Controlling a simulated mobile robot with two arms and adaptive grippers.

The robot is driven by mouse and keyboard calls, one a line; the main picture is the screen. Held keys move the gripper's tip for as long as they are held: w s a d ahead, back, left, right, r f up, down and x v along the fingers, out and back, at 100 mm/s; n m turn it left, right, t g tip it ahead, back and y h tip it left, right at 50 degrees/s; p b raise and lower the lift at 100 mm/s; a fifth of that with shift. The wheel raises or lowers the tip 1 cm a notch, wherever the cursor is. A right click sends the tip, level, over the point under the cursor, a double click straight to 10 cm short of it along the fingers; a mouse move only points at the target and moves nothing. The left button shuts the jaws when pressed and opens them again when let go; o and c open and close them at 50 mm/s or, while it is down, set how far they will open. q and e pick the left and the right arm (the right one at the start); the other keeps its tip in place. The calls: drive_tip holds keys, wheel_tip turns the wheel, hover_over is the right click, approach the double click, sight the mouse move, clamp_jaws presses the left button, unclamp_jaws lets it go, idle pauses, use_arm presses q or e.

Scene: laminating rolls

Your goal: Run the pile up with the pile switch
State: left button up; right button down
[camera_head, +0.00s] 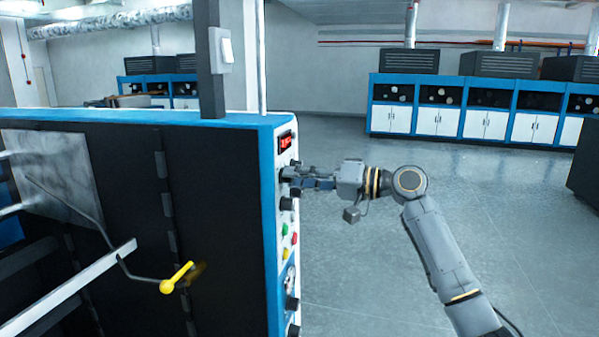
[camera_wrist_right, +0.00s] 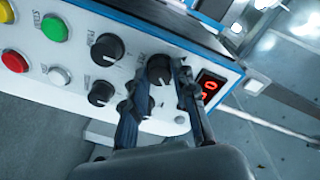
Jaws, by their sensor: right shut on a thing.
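The control panel (camera_head: 284,215) is the white end face of the blue and black machine, and it also shows in the right wrist view (camera_wrist_right: 75,82). My right gripper (camera_head: 297,178) reaches the panel from the right, just below the red display (camera_head: 286,140). In the right wrist view, my right gripper (camera_wrist_right: 163,80) has its fingers on either side of a black knob (camera_wrist_right: 159,68) beside the display (camera_wrist_right: 209,86) and is shut on it. Another knob is partly hidden behind the left finger. The labels are too blurred to tell which control is the pile switch. My left gripper is not in view.
More black knobs (camera_wrist_right: 106,47) and green (camera_wrist_right: 54,28), red (camera_wrist_right: 14,61) and white (camera_wrist_right: 59,76) buttons sit close by on the panel. A yellow-handled lever (camera_head: 176,278) sticks out at the machine's front. The floor (camera_head: 350,290) right of the machine is clear.

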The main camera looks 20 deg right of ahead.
drive_tip(key=shift+m, duration=0.4)
drive_tip(key=c, duration=1.1)
unclamp_jaws()
drive_tip(key=shift+o, duration=0.2)
drive_tip(key=v, duration=1.2)
